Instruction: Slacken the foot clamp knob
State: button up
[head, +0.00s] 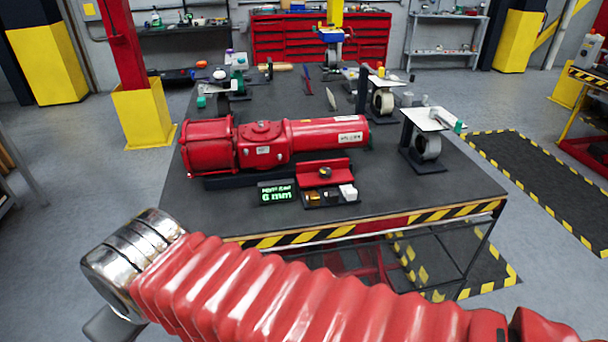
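A red valve actuator (265,142) lies on its side on a dark cradle on the workbench, its wide round end to the left and its long cylinder to the right. In front of its right part is a red angled bracket (309,171). A small dark, brass-toned knob (325,172) stands on this bracket; it looks like the foot clamp knob, and its tightness cannot be seen. My arm crosses the bottom of the head view, well in front of the bench. My gripper's fingers are not visible, and nothing of mine touches the knob.
A display (278,194) reads "6 mm" in green at the bench's front. Beside it a low tray (312,202) holds small dark, yellowish and white pieces. A stand with a roll (427,147) is at right. The bench's front edge (455,212) has yellow-black stripes; its front corners are clear.

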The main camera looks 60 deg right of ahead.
aim_at(325, 172)
jog(key=u, duration=1.05)
jog(key=i, duration=0.9)
jog(key=z, duration=2.75)
